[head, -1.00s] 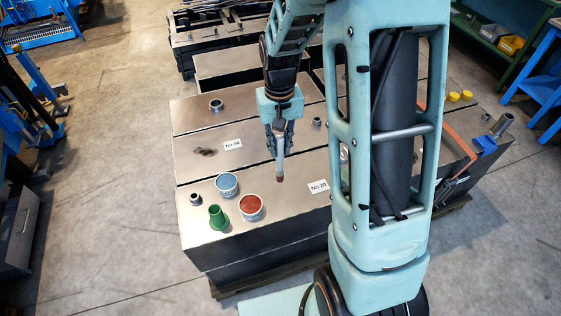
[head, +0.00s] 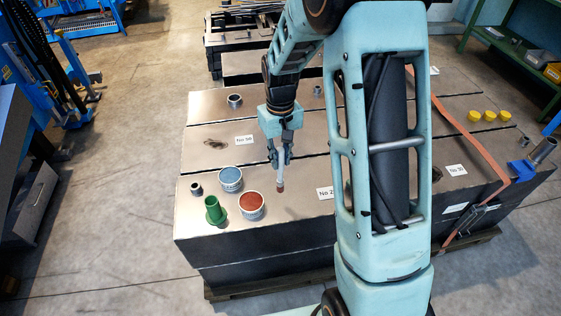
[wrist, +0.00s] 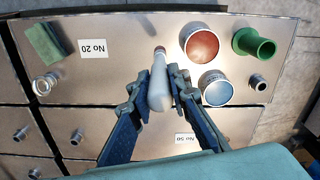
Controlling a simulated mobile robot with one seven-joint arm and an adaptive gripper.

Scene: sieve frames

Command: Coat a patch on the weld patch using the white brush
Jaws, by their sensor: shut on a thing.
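My gripper (head: 280,158) is shut on the white brush (wrist: 160,84). The brush points down with its reddish-brown tip lowest, a little to the right of the red-filled can (head: 251,205). I cannot tell whether the tip touches the plate. A blue-filled can (head: 230,179) stands behind the red one. The weld patch (head: 214,144) shows as a dark smudge on the middle plate, left of a label and behind the blue can. I cannot make it out in the wrist view.
A green cup-like piece (head: 215,210) stands left of the red can. A small metal fitting (head: 196,188) and another fitting (head: 234,101) stand on the plates. A green cloth (wrist: 45,40) lies at one end. My arm hides part of the right side.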

